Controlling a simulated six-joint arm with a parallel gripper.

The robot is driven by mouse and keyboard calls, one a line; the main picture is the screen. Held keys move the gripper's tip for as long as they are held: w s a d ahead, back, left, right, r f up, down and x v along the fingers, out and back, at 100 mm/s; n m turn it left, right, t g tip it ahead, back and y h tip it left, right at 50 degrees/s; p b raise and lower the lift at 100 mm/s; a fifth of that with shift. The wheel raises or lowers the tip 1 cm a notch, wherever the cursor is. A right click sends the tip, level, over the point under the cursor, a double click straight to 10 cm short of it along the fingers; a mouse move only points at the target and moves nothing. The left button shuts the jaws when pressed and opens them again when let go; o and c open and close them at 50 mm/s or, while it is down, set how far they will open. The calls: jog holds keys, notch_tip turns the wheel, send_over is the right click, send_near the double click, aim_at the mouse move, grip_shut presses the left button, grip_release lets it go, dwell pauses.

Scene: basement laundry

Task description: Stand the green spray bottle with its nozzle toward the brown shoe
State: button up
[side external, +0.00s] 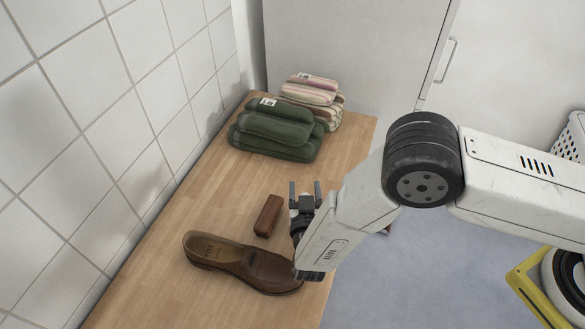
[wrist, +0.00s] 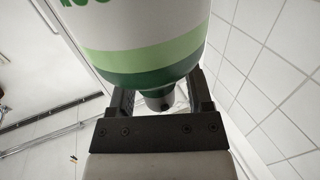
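The brown shoe (side external: 235,262) lies on the wooden table, its open heel end to the left and its toe to the right by my arm. My gripper (side external: 305,187) is just right of the brown brush, with its two fingers apart and a gap visible between them. In the wrist view, the white and green bottle (wrist: 150,50) fills the upper middle, narrowing downward to a dark neck between the fingers of my gripper (wrist: 160,92). Gaps show beside the neck. Its nozzle is hidden. I cannot make out the bottle in the side view.
A brown brush (side external: 268,215) lies between the shoe and my gripper. Folded green towels (side external: 275,132) and striped towels (side external: 312,92) are stacked at the table's far end. A tiled wall (side external: 120,110) borders the left.

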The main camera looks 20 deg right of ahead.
jog(key=shift+r, duration=0.1)
jog(key=shift+s, duration=0.15)
jog(key=v, duration=0.7)
dwell(0.3)
jog(key=shift+a+r, duration=0.1)
dwell(0.4)
